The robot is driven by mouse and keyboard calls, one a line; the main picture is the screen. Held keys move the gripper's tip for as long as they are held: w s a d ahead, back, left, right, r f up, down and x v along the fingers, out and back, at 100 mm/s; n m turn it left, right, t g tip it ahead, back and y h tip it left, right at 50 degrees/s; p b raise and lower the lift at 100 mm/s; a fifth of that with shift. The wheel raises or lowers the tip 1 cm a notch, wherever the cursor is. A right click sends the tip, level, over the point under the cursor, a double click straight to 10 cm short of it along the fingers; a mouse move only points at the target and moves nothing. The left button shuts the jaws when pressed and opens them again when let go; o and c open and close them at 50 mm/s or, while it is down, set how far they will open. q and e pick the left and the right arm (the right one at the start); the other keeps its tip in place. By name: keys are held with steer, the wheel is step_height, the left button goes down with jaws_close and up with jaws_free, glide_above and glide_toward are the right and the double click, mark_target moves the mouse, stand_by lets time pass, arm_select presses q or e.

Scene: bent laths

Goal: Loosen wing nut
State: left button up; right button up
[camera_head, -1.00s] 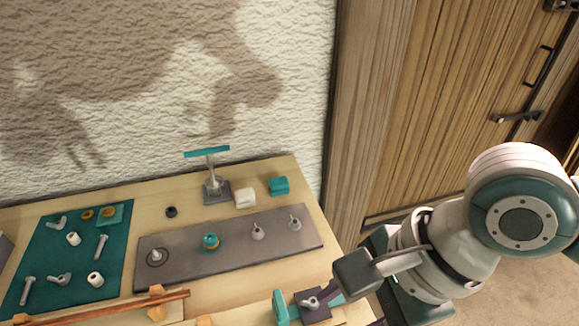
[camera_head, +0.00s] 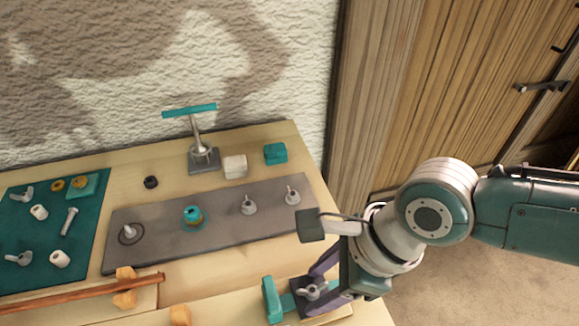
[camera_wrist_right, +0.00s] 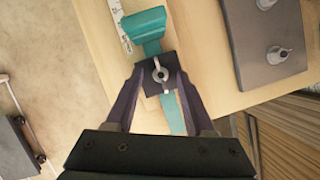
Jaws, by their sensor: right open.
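A grey wing nut (camera_head: 311,291) sits on a dark square plate (camera_head: 297,308) near the bench's front edge. A teal block (camera_head: 271,300) stands left of the plate. In the right wrist view the wing nut (camera_wrist_right: 160,73) shows its two wings on the plate, with a teal strip (camera_wrist_right: 173,112) running under it. My right gripper (camera_head: 318,283) is open at the wing nut. In the right wrist view its fingertips (camera_wrist_right: 160,80) lie on either side of the nut, with gaps visible. I cannot tell whether they are down at its height. My left gripper is not in view.
A grey board (camera_head: 222,217) carries several posts, two with wing nuts, and a teal knob. A teal mat (camera_head: 40,245) with loose hardware lies left. A brown lath (camera_head: 75,293) rests on wooden blocks. A T-handled stand (camera_head: 204,158) stands behind.

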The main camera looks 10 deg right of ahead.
steer(key=shift+c, duration=0.2)
jaws_close()
stand_by(0.3)
